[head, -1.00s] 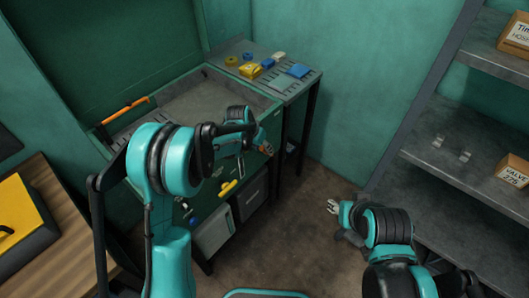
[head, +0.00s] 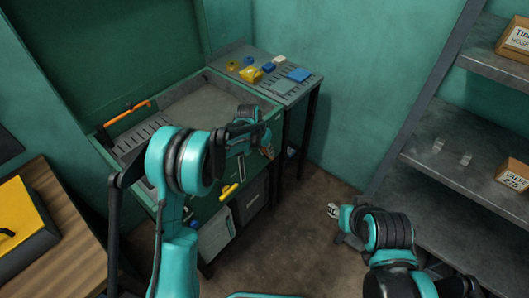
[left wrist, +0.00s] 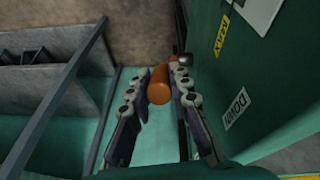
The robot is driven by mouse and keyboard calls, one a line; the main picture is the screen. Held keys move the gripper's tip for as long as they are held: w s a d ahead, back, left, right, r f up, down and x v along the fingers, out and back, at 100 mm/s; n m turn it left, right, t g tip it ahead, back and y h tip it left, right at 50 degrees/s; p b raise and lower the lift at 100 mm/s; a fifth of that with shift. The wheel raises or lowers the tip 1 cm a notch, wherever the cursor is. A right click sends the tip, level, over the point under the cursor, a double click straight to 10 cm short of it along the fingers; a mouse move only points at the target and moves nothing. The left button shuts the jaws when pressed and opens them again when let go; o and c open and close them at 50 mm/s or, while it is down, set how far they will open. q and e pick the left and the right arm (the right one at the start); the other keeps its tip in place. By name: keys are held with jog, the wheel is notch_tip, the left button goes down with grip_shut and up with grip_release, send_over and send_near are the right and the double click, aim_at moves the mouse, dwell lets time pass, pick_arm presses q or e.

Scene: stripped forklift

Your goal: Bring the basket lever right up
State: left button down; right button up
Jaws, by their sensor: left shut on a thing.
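The basket lever has an orange round grip (left wrist: 160,88), seen nearly end-on in the left wrist view beside a green panel with a "DOWN" label (left wrist: 237,107). My left gripper (left wrist: 160,82) is shut on this grip, with one finger on each side. In the head view my left gripper (head: 266,152) is at the right front side of the green machine (head: 222,195); the lever there is hidden or too small to make out. My right gripper (head: 333,210) hangs over the floor, away from the machine; its jaws are too small to judge.
A side table (head: 305,82) with small yellow and blue items adjoins the machine. Another orange handle (head: 126,113) is on the machine's left rim. Metal shelves (head: 450,145) with boxes stand at right, a wooden bench (head: 60,215) at left. The middle floor is clear.

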pick_arm(q)
jog(key=w, duration=0.1)
jog(key=w+d+r+g+y+p, duration=0.1)
jog(key=w+d+g, duration=0.1)
jog(key=shift+d+r+y+p, duration=0.1)
jog(key=shift+r+y+p, duration=0.15)
jog(key=shift+y+p, duration=0.1)
jog(key=shift+w+d+r+g+y+p, duration=0.1)
jog(key=shift+w+d+g+y+p, duration=0.5)
jog(key=shift+w+g, duration=0.3)
